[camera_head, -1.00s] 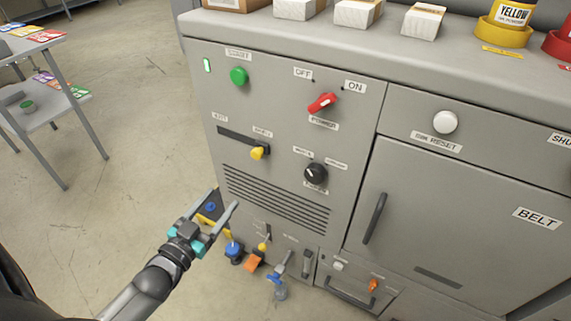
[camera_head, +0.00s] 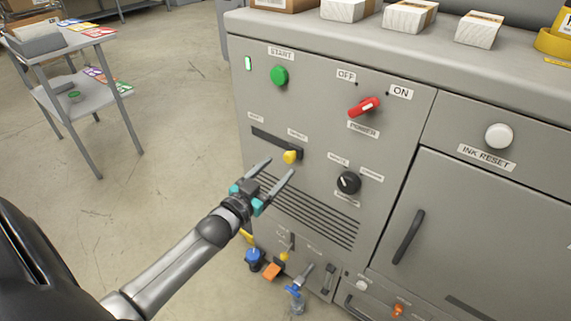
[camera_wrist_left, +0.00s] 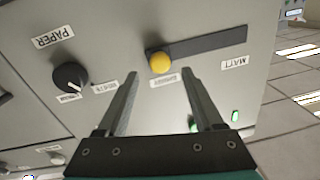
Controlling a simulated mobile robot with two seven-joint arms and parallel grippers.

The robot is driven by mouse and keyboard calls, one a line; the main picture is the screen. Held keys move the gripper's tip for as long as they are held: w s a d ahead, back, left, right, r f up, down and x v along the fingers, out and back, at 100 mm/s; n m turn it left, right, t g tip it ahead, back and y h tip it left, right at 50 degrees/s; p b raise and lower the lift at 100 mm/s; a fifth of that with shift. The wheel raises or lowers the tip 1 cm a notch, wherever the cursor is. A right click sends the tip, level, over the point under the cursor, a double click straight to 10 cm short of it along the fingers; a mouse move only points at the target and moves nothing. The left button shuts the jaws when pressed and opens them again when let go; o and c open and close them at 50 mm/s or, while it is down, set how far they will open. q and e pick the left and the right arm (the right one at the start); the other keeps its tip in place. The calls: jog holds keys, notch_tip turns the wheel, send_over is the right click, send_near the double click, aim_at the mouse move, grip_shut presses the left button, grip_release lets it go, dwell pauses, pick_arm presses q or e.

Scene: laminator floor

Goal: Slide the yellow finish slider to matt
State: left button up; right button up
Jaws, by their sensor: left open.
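The yellow finish slider (camera_head: 290,156) is a round knob at the right end of a dark horizontal slot (camera_head: 268,139) on the grey machine front. A small label sits at each end of the slot. In the left wrist view the yellow knob (camera_wrist_left: 161,62) is at the slot's end away from the MATT label (camera_wrist_left: 235,63). My left gripper (camera_head: 277,169) is open and empty, just below and in front of the knob. In the wrist view its fingers (camera_wrist_left: 160,85) point toward the panel, with the knob ahead between them, apart from both.
A black paper dial (camera_head: 348,183) is right of the slider, with the red power switch (camera_head: 364,107) above it. The green start button (camera_head: 279,75) is above the slot. Vent slats (camera_head: 315,222) lie below. A side table (camera_head: 85,97) stands at the left.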

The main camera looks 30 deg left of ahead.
aim_at(287, 159)
pick_arm(q)
jog(key=w+b, duration=0.1)
jog(key=w, duration=0.2)
jog(key=shift+w, duration=0.8)
pick_arm(e)
jog(key=shift+w+a+r, duration=0.25)
jog(key=shift+r, duration=0.3)
jog(key=shift+w+a+r, duration=0.25)
jog(key=shift+r, duration=0.3)
jog(key=shift+w+a+r, duration=0.25)
jog(key=shift+r, duration=0.3)
pick_arm(q)
jog(key=shift+c, duration=0.2)
grip_shut()
